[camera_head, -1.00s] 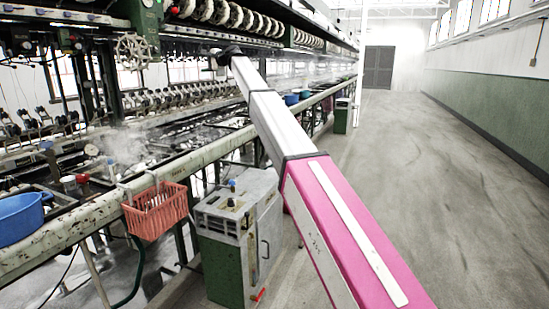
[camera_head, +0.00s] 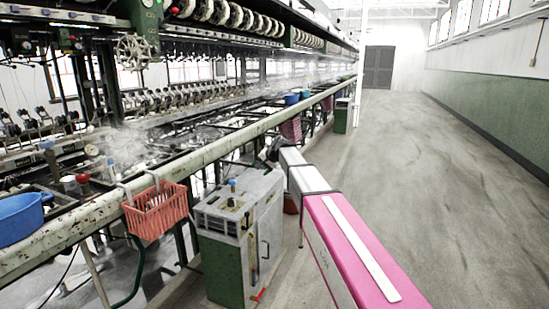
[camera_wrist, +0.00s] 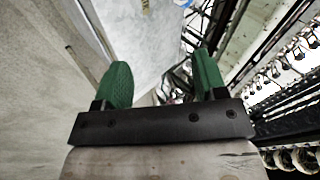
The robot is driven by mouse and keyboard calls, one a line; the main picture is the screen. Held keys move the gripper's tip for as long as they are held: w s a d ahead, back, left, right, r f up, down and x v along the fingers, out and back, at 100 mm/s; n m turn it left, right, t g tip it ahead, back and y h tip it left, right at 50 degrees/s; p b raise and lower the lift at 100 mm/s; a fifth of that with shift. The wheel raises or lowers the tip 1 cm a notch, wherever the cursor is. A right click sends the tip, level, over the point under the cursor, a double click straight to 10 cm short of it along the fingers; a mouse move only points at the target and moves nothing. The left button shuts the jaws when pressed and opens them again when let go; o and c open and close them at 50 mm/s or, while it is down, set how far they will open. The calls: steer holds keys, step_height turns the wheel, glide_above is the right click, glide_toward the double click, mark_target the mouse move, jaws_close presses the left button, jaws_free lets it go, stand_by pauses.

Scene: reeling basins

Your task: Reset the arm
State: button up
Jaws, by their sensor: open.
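My gripper shows in the wrist view (camera_wrist: 162,85), with its two green fingers well apart and nothing between them. In the head view, my arm reaches out from the lower right, with a pink link and a shorter-looking white link. Its dark far end (camera_head: 270,150) is beside the machine's long rail, just above and behind the grey-green cabinet (camera_head: 240,225). The fingers cannot be made out in the head view.
A reeling machine with a long rail (camera_head: 90,220) runs along the left. A red basket (camera_head: 156,210) hangs on it, and a blue basin (camera_head: 20,217) sits at far left. Steam rises over the basins. The floor aisle (camera_head: 440,190) on the right is clear.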

steer(key=s+d+f+n+g+h, duration=0.1)
steer(key=s+d+f+h, duration=0.1)
steer(key=s+d+f, duration=0.6)
steer(key=s+d+f+n+g+h, duration=0.1)
steer(key=s+d+f, duration=0.8)
steer(key=s, duration=0.9)
steer(key=s+d+f+n+g+h, duration=0.1)
steer(key=s+d+f+g+h, duration=0.2)
steer(key=s+d+f, duration=0.5)
steer(key=s+h, duration=0.1)
steer(key=s, duration=0.3)
steer(key=shift+s+d+f, duration=0.25)
steer(key=shift+s+f, duration=0.05)
steer(key=shift+s, duration=0.1)
